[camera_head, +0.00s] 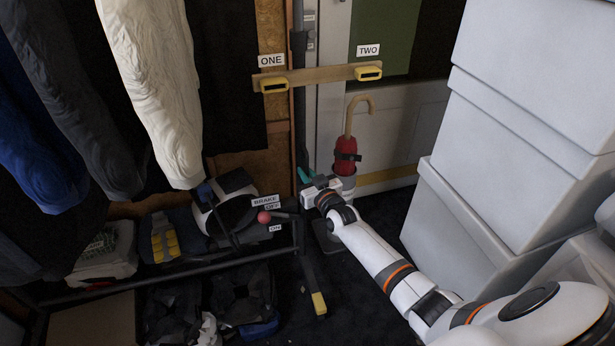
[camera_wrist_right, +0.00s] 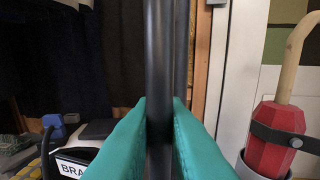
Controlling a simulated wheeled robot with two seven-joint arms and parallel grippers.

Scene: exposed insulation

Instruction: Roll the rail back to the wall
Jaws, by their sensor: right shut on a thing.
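The rail is a dark frame with a black upright post (camera_head: 299,90), hung with white, grey and blue garments (camera_head: 152,85). Its foot (camera_head: 319,303) has a yellow tip on the dark floor. My right gripper (camera_head: 305,177), with teal fingers, is shut on the post. In the right wrist view, the fingers (camera_wrist_right: 160,130) press the black post (camera_wrist_right: 159,60) from both sides. A lever with a red knob (camera_head: 264,217) sits by the BRAKE, OFF and ON labels; I cannot tell its exact setting. The wall (camera_head: 337,45) stands behind. My left gripper is out of view.
A wooden bar (camera_head: 318,75) with yellow catches marked ONE and TWO is on the wall. A red umbrella (camera_head: 346,155) stands in a holder right of my gripper. White boxes (camera_head: 530,110) are stacked at right. Bags and a case (camera_head: 103,255) lie on the low shelf.

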